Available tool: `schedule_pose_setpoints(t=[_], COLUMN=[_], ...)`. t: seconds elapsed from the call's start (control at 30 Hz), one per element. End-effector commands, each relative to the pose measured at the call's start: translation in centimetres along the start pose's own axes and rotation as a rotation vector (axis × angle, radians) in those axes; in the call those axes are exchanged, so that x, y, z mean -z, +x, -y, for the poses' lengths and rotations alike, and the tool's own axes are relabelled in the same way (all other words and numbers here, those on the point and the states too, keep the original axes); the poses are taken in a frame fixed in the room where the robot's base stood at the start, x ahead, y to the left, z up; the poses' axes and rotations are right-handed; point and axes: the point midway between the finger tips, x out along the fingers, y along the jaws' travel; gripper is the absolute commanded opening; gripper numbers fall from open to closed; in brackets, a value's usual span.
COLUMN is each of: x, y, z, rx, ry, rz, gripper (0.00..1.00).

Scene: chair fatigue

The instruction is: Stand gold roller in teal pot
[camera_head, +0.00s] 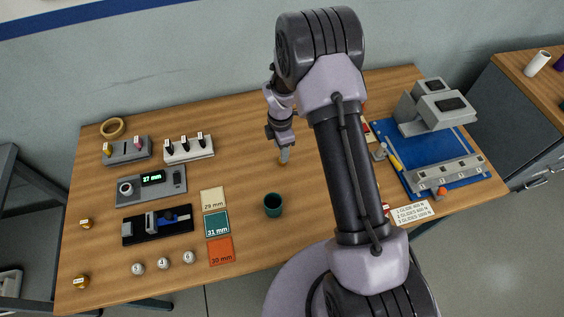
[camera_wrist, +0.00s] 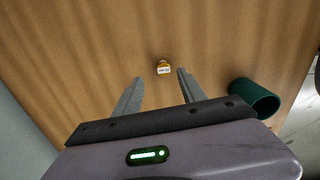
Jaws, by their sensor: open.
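The gold roller (camera_wrist: 163,68) with a white label is on the wooden table, just beyond and between my fingertips in the wrist view. In the head view the gold roller (camera_head: 282,162) barely shows below the gripper tip. My gripper (camera_wrist: 160,77) is open, pointing down, with nothing between its fingers; it also shows in the head view (camera_head: 284,155). The teal pot (camera_head: 273,205) stands upright on the table, nearer the front edge than the gripper. It also shows in the wrist view (camera_wrist: 254,98), to the right of the fingers. Its inside looks dark and empty.
Two other gold pieces (camera_head: 86,223) (camera_head: 81,281) lie at the left edge. Coloured cards (camera_head: 218,224), a display device (camera_head: 151,185) and a caliper tray (camera_head: 157,224) are left of the pot. A blue mat (camera_head: 432,150) with fixtures is at right. Table around the pot is clear.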

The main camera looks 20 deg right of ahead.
Motion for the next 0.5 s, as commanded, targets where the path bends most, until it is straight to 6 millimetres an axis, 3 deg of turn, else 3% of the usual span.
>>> schedule_pose_setpoints(t=[0.27,0.47,0.5], x=[-0.1,-0.1,-0.1], y=[4.9,5.0,5.0], z=[0.8,0.7,0.7], rx=[0.002,0.0,0.0], ry=[0.0,0.001,0.001], rz=[0.0,0.0,0.0], gripper=[0.48,0.48,0.42])
